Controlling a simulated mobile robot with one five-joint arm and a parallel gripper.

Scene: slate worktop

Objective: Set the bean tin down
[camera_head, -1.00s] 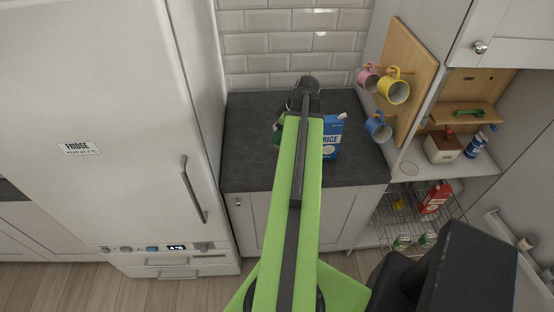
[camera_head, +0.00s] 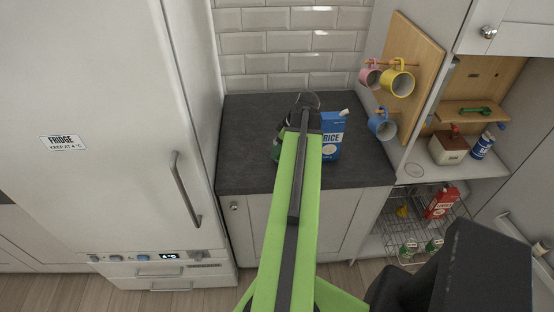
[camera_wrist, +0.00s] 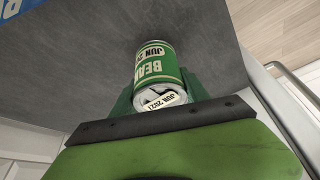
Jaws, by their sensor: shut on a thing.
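The bean tin (camera_wrist: 155,67) is green with a white label and shows in the wrist view. My gripper (camera_wrist: 158,92) is shut on it, with green fingers on either side. The tin's silver end, with a "JUN 2021" date tag, faces the wrist camera. The slate worktop (camera_wrist: 80,80) lies behind the tin; I cannot tell whether the tin touches it. In the head view my arm hides most of the gripper and tin over the worktop (camera_head: 245,165), with only a bit of dark green showing left of the arm.
A blue rice box (camera_head: 333,138) stands on the worktop just right of my arm. Mugs, including a blue mug (camera_head: 382,124), hang at the right. The fridge (camera_head: 110,130) stands at the left. The worktop's left part is clear.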

